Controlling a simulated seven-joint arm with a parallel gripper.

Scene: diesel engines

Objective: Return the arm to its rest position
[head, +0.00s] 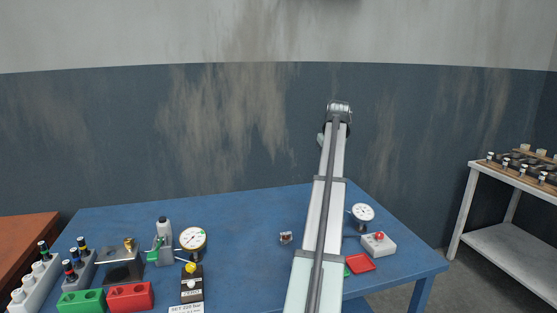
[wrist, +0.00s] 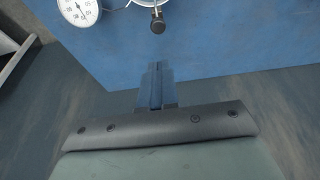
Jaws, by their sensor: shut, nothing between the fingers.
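My arm (head: 325,200) reaches up from the bottom of the head view, over the right part of the blue table, to a joint (head: 339,108) in front of the far wall. My gripper is not clearly visible in the head view. In the wrist view, my gripper (wrist: 157,66) shows with its two dark blue fingers together and nothing between them. Blue table surface lies beyond the fingertips, and they look apart from every object.
The blue table (head: 245,215) holds a dial gauge (head: 193,239), a red bin (head: 130,297), a green bin (head: 80,300), a small metal part (head: 286,237), a red-button box (head: 379,243) and another gauge (head: 363,213). A white shelf (head: 510,180) stands right.

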